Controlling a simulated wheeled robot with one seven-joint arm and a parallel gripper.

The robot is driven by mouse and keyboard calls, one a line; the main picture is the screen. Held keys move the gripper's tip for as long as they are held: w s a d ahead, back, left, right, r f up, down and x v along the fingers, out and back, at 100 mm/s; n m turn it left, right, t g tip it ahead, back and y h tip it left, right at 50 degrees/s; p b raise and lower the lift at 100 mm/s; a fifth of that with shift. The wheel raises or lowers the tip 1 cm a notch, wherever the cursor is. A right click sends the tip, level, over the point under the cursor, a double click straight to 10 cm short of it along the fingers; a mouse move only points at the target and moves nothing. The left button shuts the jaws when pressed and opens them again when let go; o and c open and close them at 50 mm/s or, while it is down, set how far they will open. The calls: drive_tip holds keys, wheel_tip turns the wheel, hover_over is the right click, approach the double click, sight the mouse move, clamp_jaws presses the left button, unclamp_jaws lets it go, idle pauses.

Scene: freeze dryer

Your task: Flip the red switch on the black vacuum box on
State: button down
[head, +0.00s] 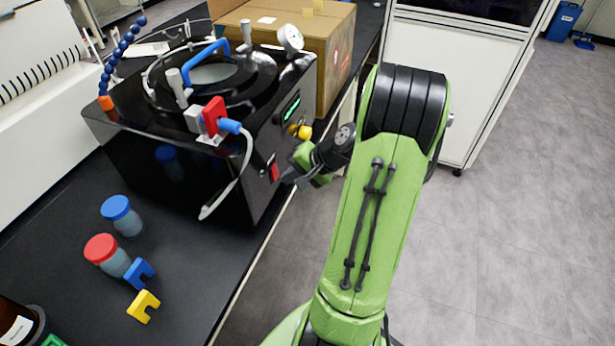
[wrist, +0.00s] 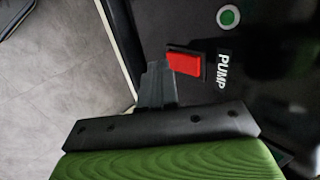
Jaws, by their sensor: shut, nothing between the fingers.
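The black vacuum box (head: 170,165) stands on the dark bench in the head view. The red switch (head: 274,170) is on its right-hand side face, low down. In the wrist view the red switch (wrist: 185,64) sits beside a "PUMP" label (wrist: 222,70). My gripper (head: 288,176) is shut and empty, with its fingertips at the switch. In the wrist view my gripper's fingertips (wrist: 157,70) are right beside the switch's left end; I cannot tell whether they touch it. The switch's on or off position is not clear.
A green round button (wrist: 228,17) is near the switch. A yellow knob (head: 303,132) sticks out above my gripper. A cardboard box (head: 335,60) stands behind the vacuum box. Blue-capped and red-capped jars (head: 122,215) stand at the left front. Floor to the right is clear.

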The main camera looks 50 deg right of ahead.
drive_tip(key=shift+w+a, duration=0.15)
drive_tip(key=shift+w, duration=0.3)
drive_tip(key=shift+w+f, duration=0.15)
drive_tip(key=shift+w, duration=0.05)
drive_tip(key=shift+r+p, duration=0.9)
